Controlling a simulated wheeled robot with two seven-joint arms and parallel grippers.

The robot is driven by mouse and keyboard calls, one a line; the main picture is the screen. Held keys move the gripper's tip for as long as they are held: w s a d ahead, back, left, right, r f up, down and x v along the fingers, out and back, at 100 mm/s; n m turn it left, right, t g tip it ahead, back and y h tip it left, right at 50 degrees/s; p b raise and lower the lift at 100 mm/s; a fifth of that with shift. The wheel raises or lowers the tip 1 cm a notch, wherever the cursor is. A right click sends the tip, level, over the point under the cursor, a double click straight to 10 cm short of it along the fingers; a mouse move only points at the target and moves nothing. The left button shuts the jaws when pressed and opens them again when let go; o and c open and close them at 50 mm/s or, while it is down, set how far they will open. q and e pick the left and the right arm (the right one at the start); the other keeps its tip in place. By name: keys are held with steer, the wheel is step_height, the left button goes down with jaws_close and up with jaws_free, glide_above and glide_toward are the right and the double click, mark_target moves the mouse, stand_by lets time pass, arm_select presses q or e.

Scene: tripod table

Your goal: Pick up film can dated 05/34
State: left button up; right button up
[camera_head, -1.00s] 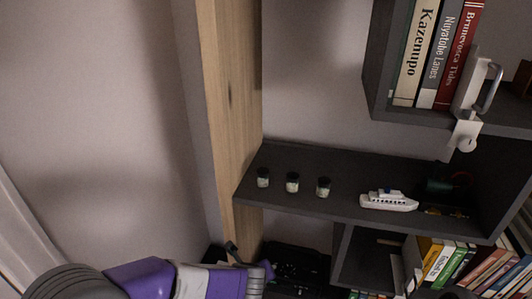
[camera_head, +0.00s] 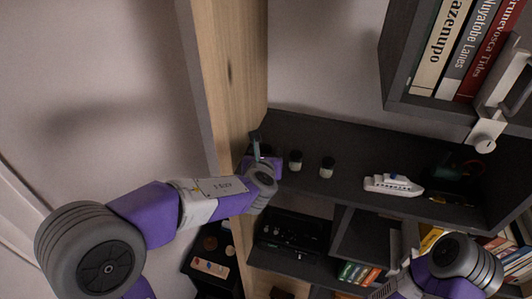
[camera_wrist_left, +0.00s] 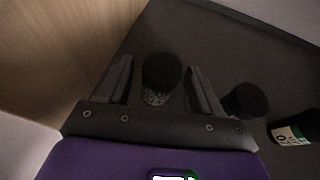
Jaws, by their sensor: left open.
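Several small film cans with black lids stand on the dark shelf (camera_head: 350,145). In the head view I see a middle can (camera_head: 295,160) and a right can (camera_head: 327,168); the left one is hidden by my left gripper (camera_head: 262,160). In the left wrist view one can (camera_wrist_left: 160,80) stands between the open fingers of my left gripper (camera_wrist_left: 160,88), with space beside it. Another can (camera_wrist_left: 245,101) is just right of the right finger, and a third (camera_wrist_left: 292,130), with a pale label, is farther right. No date is readable. My right gripper is out of view.
A wooden post (camera_head: 233,80) rises close to my left gripper. A white toy ship (camera_head: 392,185) sits right of the cans. Books (camera_head: 455,45) stand on an upper shelf. A dark device (camera_head: 292,235) lies below the cans' shelf.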

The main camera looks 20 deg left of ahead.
arm_select(q)
steer(key=shift+w+a+f, duration=0.1)
steer(key=shift+w+f, duration=0.05)
steer(key=shift+w, duration=0.15)
steer(key=shift+s, duration=0.35)
steer(key=shift+w, duration=0.25)
steer(key=c, duration=0.5)
steer(key=shift+s, duration=0.15)
steer(key=c, duration=0.5)
steer(key=shift+c, duration=0.2)
steer(key=shift+r, duration=0.25)
